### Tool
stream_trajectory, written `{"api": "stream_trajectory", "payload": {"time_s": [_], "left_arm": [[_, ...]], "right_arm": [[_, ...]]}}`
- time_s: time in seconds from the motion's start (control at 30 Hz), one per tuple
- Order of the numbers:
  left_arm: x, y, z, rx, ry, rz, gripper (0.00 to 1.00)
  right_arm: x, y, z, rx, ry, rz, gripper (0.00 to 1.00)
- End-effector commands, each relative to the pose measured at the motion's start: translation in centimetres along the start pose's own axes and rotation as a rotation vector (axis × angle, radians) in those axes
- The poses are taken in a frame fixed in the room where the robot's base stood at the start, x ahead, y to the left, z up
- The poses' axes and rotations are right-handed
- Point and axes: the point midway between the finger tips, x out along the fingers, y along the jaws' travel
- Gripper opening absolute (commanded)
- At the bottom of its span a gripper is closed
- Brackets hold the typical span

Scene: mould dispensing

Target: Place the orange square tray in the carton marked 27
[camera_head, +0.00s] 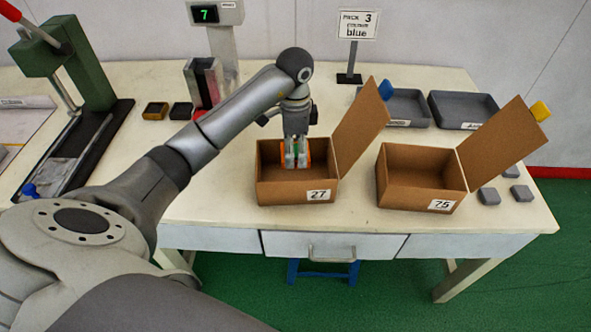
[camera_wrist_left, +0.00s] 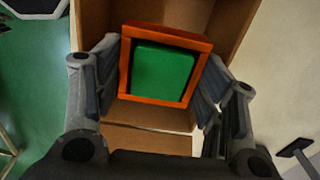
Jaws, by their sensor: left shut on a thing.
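The orange square tray (camera_wrist_left: 199,46) has a green inside and sits between the two fingers of my left gripper (camera_wrist_left: 162,92) in the left wrist view. In the head view the left gripper (camera_head: 295,158) reaches down into the open carton marked 27 (camera_head: 272,192), shut on the tray. Only a sliver of the tray (camera_head: 309,152) shows there beside the fingers. Whether the tray touches the carton's floor I cannot tell. My right gripper is not in view.
An open carton marked 75 (camera_head: 415,193) stands to the right, its flap raised. Carton 27's raised flap (camera_head: 362,125) is close on the gripper's right. Grey bins (camera_head: 464,122) stand at the back right. A green press (camera_head: 75,62) stands at the left, and a sign reads "blue" (camera_head: 357,25).

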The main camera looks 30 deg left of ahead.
Motion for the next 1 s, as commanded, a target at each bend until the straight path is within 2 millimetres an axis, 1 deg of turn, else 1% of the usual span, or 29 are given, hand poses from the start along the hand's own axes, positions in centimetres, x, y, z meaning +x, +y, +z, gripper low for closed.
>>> {"api": "stream_trajectory", "payload": {"time_s": [0.03, 0.1, 0.2, 0.37, 0.47, 0.6, 0.67, 0.87, 1.0], "left_arm": [[1.1, 0.2, 0.1, 0.0, -0.002, 0.005, 0.33], [2.4, 0.1, 0.0, 0.0, -0.002, 0.004, 0.33], [3.9, 0.1, 0.0, 0.0, -0.001, 0.004, 0.33], [5.2, 0.1, 0.0, 0.001, 0.0, 0.002, 0.33], [6.2, 0.1, 0.0, 0.001, -0.001, 0.003, 0.33], [8.2, 0.1, 0.0, 0.001, -0.001, 0.004, 0.33], [8.6, 0.1, -0.1, 0.002, 0.001, 0.001, 0.33], [8.6, 0.0, 0.0, 0.002, 0.001, 0.0, 0.33], [9.1, 0.1, 0.0, 0.002, 0.0, 0.001, 0.33]], "right_arm": [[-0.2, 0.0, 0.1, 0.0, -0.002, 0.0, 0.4], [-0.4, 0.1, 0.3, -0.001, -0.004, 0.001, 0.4], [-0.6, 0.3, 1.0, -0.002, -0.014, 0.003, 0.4], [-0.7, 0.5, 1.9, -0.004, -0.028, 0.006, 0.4], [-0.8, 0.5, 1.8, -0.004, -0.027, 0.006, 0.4], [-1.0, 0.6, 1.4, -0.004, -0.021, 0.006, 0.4], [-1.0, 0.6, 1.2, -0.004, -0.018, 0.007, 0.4], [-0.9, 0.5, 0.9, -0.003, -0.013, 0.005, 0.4], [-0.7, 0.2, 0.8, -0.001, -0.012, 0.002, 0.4]]}}
